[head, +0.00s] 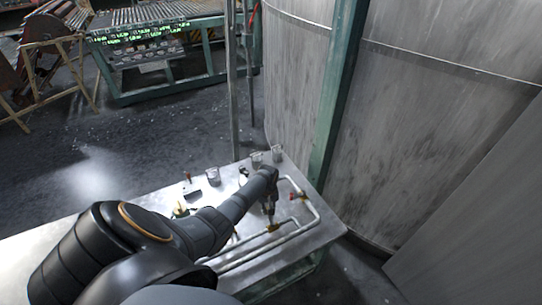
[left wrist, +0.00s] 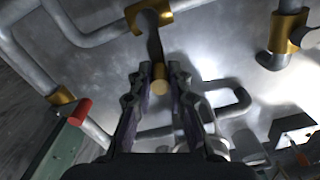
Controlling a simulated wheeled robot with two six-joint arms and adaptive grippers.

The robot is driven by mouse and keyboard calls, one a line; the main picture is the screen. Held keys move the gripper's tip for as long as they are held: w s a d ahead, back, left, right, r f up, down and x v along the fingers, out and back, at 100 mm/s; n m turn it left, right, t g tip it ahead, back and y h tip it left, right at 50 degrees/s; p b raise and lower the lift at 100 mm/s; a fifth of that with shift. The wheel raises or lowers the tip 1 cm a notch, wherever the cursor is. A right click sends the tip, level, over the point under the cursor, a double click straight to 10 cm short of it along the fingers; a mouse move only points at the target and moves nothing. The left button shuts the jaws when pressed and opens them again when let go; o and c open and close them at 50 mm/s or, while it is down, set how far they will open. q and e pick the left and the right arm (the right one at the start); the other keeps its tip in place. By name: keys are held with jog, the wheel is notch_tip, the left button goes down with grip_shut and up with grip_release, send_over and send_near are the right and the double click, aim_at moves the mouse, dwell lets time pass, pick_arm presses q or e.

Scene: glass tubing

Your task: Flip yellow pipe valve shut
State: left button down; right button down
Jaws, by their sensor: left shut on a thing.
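The valve has a yellow-brass body (left wrist: 150,17) on a grey pipe, at the top of the left wrist view. In the head view a yellow fitting (head: 273,228) shows on the pipe just below my gripper. The fingers are shut on this lever. In the head view my left gripper (head: 269,212) points down at the pipes, and the arm hides part of the table. My right gripper is not in view.
Grey pipes (head: 255,253) run over the metal table (head: 330,228). A red part (head: 293,196) sits on a pipe to the right of the gripper. Clear cups (head: 213,176) stand along the far edge. A green post (head: 335,110) and large grey tanks (head: 420,130) rise behind.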

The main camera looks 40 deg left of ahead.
pick_arm(q)
jog(key=shift+s+a+n+p, duration=0.15)
jog(key=shift+s+n+p, duration=0.3)
jog(key=shift+n, duration=0.35)
jog(key=c, duration=1.3)
grip_release()
jog(key=shift+w, duration=0.1)
notch_tip(320, 180, up, 12)
jog(key=shift+f, duration=0.1)
